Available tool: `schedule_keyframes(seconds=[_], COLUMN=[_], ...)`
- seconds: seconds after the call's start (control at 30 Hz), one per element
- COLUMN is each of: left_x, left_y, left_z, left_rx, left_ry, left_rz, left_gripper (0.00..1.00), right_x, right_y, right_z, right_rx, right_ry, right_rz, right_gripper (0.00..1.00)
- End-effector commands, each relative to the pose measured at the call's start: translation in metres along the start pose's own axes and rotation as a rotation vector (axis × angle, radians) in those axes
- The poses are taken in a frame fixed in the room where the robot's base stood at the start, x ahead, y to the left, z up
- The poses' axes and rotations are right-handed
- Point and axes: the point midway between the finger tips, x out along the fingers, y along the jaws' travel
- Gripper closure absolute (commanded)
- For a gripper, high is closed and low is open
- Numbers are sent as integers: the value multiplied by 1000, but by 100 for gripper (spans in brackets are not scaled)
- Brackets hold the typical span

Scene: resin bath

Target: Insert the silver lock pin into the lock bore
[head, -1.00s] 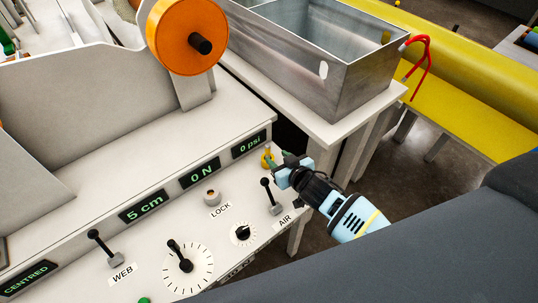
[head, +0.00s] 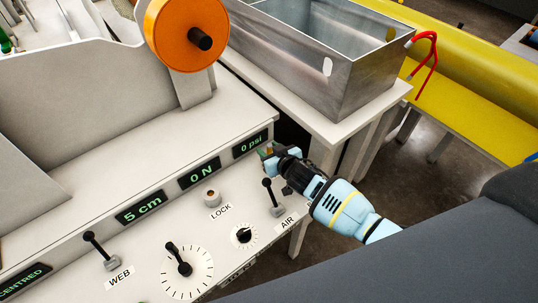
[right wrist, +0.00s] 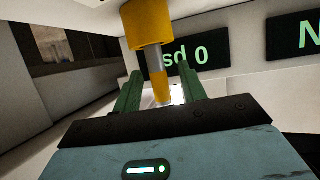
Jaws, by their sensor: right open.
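The silver lock pin (right wrist: 154,59) shows in the right wrist view as a short silver shaft between a wide yellow piece (right wrist: 147,25) and a narrower yellow end. The narrow end is between the green fingers of my open right gripper (right wrist: 160,80), with gaps visible at its sides. In the head view, my right gripper (head: 268,153) is at the panel's right end below the "0 psi" display and mostly hides the pin. The lock bore (head: 211,197) is a short round fitting above the LOCK label. My left gripper is out of view.
The AIR lever (head: 272,195) stands close below my right gripper, with a small black dial (head: 244,235) to its left. The WEB lever (head: 100,249) and a larger dial (head: 180,262) are farther left. A metal bath (head: 345,75) stands behind on a white table.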

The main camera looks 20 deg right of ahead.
Motion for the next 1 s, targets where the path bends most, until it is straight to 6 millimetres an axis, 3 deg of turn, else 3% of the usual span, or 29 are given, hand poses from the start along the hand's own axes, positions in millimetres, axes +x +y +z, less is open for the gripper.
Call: schedule_keyframes(seconds=[0.2, 0.5, 0.83, 1.0], left_x=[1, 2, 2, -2], left_y=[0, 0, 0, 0], left_z=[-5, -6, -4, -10], left_rx=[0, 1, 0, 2], left_ry=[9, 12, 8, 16], left_rz=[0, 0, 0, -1], left_gripper=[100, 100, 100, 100], right_x=[0, 0, 0, -7], right_y=[0, 0, 0, 0], right_z=[-1, -1, -3, -22], right_rx=[0, 0, 0, 0], right_ry=[2, 2, 4, 10], right_rz=[-1, 0, -1, -1], right_gripper=[60, 99, 100, 100])
